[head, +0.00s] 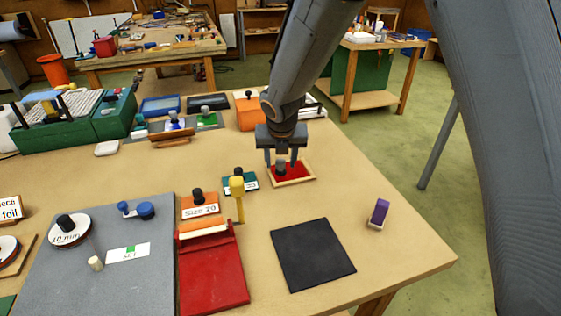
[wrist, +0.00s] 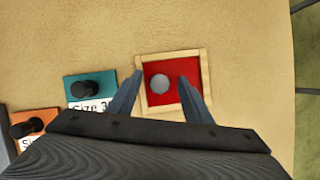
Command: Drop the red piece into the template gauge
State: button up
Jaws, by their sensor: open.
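The red piece (wrist: 153,98) is a flat red square with a round grey knob (wrist: 160,83). It lies inside a light wooden frame (wrist: 206,75), which looks like the template gauge; its rim also shows in the head view (head: 296,182). The red fills most of the frame's opening; I cannot tell whether it sits fully down. My gripper (head: 281,163) is open just over the frame. In the wrist view its fingertips (wrist: 161,77) stand either side of the knob, with visible gaps. The fingers and my arm hide part of the frame.
A teal block (wrist: 89,88) and an orange block (head: 200,206), both with black knobs, stand left of the frame. A yellow-handled tool (head: 237,190) is close by. A black mat (head: 312,254) and purple object (head: 379,213) lie nearer; bare tabletop is right of the frame.

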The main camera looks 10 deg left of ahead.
jog(key=v, duration=0.7)
jog(key=shift+b, duration=0.4)
